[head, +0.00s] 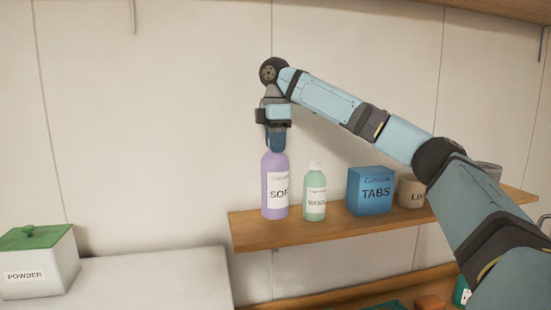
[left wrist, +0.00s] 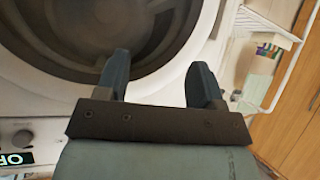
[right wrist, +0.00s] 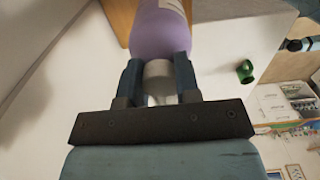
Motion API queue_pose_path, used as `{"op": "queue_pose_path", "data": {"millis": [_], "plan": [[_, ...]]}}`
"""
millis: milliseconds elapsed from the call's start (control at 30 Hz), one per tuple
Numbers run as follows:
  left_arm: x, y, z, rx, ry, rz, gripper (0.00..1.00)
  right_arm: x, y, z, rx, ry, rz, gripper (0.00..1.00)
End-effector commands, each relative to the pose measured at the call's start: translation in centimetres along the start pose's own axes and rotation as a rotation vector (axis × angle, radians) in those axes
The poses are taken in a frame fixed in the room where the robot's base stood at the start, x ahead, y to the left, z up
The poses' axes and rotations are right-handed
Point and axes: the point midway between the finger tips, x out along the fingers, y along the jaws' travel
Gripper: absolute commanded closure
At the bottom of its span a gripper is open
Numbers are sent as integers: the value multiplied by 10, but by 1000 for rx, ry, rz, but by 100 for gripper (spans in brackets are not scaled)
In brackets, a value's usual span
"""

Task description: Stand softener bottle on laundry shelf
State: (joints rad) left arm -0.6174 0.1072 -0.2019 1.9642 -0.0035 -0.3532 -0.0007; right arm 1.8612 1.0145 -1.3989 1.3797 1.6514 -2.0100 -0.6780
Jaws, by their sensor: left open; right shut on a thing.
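The purple softener bottle (head: 275,187) is upright at the left end of the wooden laundry shelf (head: 330,227). Its base appears to be at the shelf surface; I cannot tell whether it bears its full weight there. My right gripper (head: 276,143) comes down from above and is shut on the bottle's cap. In the right wrist view the light cap (right wrist: 158,72) sits between the two fingers, with the purple body beyond. My left gripper (left wrist: 158,80) is open and empty, in front of a round machine door (left wrist: 100,35).
A small green bottle (head: 314,195) stands close right of the softener. Further right are a blue TABS box (head: 370,191) and a beige container (head: 410,190), partly behind my right arm. A white POWDER box (head: 40,270) with green lid stands on the white top (head: 155,280) at left.

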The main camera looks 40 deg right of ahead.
Motion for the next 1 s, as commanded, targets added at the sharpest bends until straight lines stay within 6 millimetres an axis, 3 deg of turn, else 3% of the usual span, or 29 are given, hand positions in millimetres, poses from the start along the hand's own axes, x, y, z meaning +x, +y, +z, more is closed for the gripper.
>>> {"op": "queue_pose_path", "data": {"millis": [167,333,667,700,800,1000], "plan": [[-1,0,2,0,-4,0,38,12,0,0,0,0,0,100],[-2,0,5,0,-9,1,38,37,0,1,1,0,0,100],[-2,1,6,-1,-12,1,38,40,0,0,0,1,1,100],[-2,1,6,-1,-12,1,38,42,0,0,1,0,0,67],[-2,1,6,-1,-12,1,38,41,0,0,1,0,1,44],[-1,0,5,-1,-9,1,38,41,0,0,1,0,0,44]]}}
